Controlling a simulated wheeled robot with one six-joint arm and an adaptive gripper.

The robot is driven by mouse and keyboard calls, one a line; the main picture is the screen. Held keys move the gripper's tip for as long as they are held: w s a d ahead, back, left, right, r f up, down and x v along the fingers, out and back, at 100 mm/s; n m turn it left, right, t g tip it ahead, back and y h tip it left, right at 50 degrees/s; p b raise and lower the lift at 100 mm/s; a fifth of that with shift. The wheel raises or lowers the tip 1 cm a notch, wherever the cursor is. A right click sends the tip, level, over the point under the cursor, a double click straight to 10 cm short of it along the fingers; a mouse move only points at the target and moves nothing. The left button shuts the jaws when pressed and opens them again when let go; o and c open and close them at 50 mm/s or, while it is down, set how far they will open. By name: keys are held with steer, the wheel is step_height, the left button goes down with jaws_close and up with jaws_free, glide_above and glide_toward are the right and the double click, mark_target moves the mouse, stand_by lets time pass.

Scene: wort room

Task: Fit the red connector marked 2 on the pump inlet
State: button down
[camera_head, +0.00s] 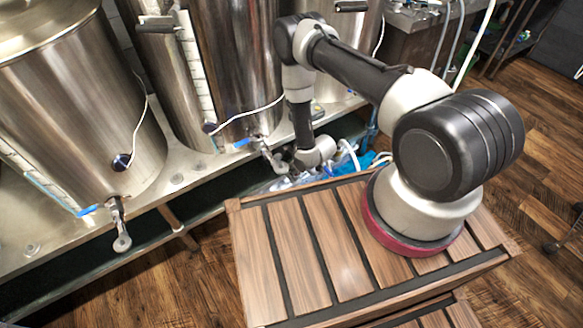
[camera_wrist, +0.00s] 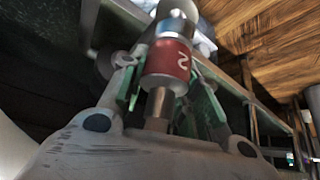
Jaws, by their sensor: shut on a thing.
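In the wrist view, my gripper (camera_wrist: 166,84) is shut on the red connector (camera_wrist: 168,62). The connector has a red band with a white "2", turned sideways in the picture, and metal parts above and below the band. Green-edged fingers stand on both sides of it. Its far end points to the top of the picture, toward a pale metal part (camera_wrist: 178,9). I cannot tell whether that part is the pump inlet, or whether the two touch. In the head view, my wrist reaches down beside the steel stand, and the gripper and connector cannot be made out.
A wooden slatted top (camera_head: 290,255) fills the front of the head view. Large steel tanks (camera_head: 75,100) with valves (camera_head: 120,238) stand on a steel stand at the left and back. Blue and clear items (camera_head: 368,160) crowd the gap near my wrist. Wooden floor lies at the right.

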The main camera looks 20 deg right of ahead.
steer(key=shift+f, duration=1.25)
steer(key=c, duration=1)
jaws_free()
steer(key=v, duration=1.2)
steer(key=s+d+m+g+h, duration=0.25)
steer(key=s+d+g, duration=0.35)
steer(key=s, duration=0.7)
steer(key=d+r+m+g+h, duration=0.1)
steer(key=d+r+g, duration=0.1)
steer(key=r, duration=1.3)
steer(key=d+r+m+g+h, duration=0.1)
steer(key=d+r+m+h, duration=0.15)
steer(key=r, duration=1.35)
steer(key=s+r+t, duration=0.2)
steer(key=s+r, duration=0.1)
steer(key=r, duration=0.7)
steer(key=s+d+r+m+t+y, duration=0.1)
steer(key=s+r+t, duration=0.2)
steer(key=r, duration=0.7)
steer(key=s+r+t+y, duration=0.1)
steer(key=s+r+t, duration=0.2)
steer(key=r, duration=0.7)
steer(key=shift+s+d+r+m, duration=0.3)
steer(key=shift+s+d+m, duration=0.1)
steer(key=shift+s, duration=0.1)
